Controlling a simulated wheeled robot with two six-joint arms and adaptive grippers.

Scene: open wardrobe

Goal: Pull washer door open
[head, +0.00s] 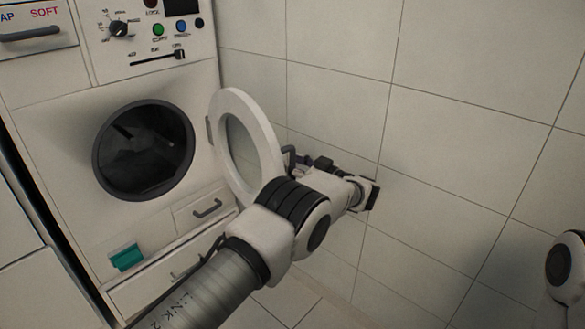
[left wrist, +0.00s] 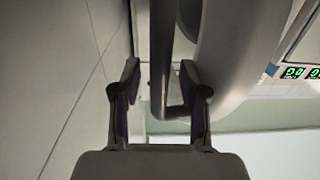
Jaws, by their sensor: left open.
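The white washer (head: 60,150) stands at the left in the head view, with its dark round drum opening (head: 145,150) uncovered. Its round white door (head: 232,100) is swung open to the right, standing out from the front. A dark handle (head: 290,152) shows on the door's far side, partly hidden by my left arm. In the left wrist view, my left gripper (left wrist: 160,80) is open, and the dark bar of the handle (left wrist: 172,108) lies between its fingers. The pale curved door (left wrist: 232,60) shows beside the right finger. My right gripper is out of view.
A tiled wall (head: 460,130) stands behind and to the right of the door. A control panel (head: 150,35) with knobs is above the drum opening. Lower drawers (head: 150,290) and a teal block (head: 126,257) are below it.

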